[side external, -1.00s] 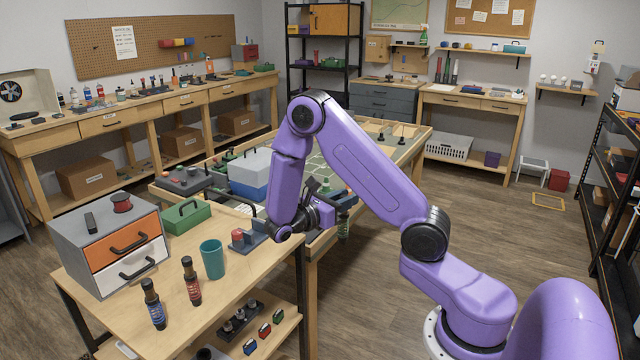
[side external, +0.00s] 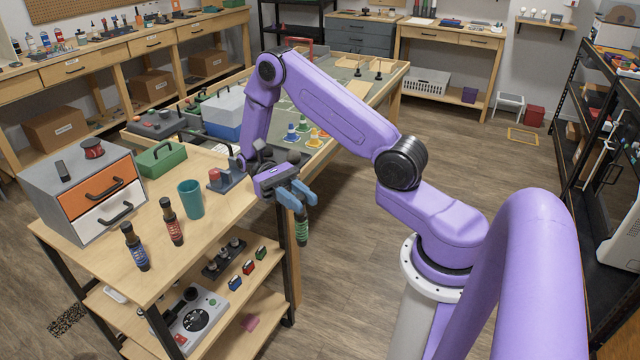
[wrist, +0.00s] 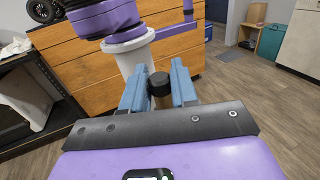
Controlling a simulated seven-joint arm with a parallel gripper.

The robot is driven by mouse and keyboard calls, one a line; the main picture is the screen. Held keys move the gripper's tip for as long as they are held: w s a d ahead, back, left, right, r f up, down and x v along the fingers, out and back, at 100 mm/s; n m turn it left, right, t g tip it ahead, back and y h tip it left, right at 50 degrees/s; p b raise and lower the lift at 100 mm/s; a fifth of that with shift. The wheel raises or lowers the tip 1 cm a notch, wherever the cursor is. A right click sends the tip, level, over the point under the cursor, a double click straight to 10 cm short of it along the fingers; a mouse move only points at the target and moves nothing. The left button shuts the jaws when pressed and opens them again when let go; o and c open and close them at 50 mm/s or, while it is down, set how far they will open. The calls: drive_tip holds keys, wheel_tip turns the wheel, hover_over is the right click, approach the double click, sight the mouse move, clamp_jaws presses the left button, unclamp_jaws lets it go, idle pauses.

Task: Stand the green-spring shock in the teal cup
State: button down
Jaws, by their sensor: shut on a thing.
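My gripper (side external: 295,195) is shut on the green-spring shock (side external: 302,228), which hangs below the blue fingers off the right edge of the bench, upright or nearly so. In the wrist view the shock's dark cap (wrist: 160,84) shows between the two blue fingers (wrist: 159,90). The teal cup (side external: 190,200) stands upright on the bench, left of my gripper. Its inside is only partly visible. A red-spring shock (side external: 171,222) and a blue-spring shock (side external: 134,247) stand on the bench left of the cup.
A grey block with a red part (side external: 222,180) sits between the cup and my gripper. A drawer box (side external: 85,190) and a green toolbox (side external: 167,159) stand behind and left. The wooden bench top (side external: 215,225) is clear in front of the cup.

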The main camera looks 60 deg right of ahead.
drive_tip(key=w+a+r+m+t+y, duration=0.3)
drive_tip(key=w+a+m+t+y, duration=0.2)
drive_tip(key=w+m+t+y, duration=0.15)
drive_tip(key=w+a+r+m+t+y, duration=0.2)
drive_tip(key=w+a+m+t+y, duration=0.3)
drive_tip(key=w+t, duration=0.3)
drive_tip(key=w+d+r+m+t+h, duration=0.35)
drive_tip(key=w+r+m+t, duration=0.2)
drive_tip(key=w+t, duration=0.2)
drive_tip(key=w+d+r+m+t+h, duration=0.2)
drive_tip(key=w+d+r+m+t, duration=0.25)
drive_tip(key=w+m+t, duration=0.35)
wheel_tip(320, 180, down, 13)
drive_tip(key=w+n, duration=0.1)
drive_tip(key=n, duration=0.1)
drive_tip(key=shift+w+g, duration=0.15)
drive_tip(key=shift+g, duration=0.15)
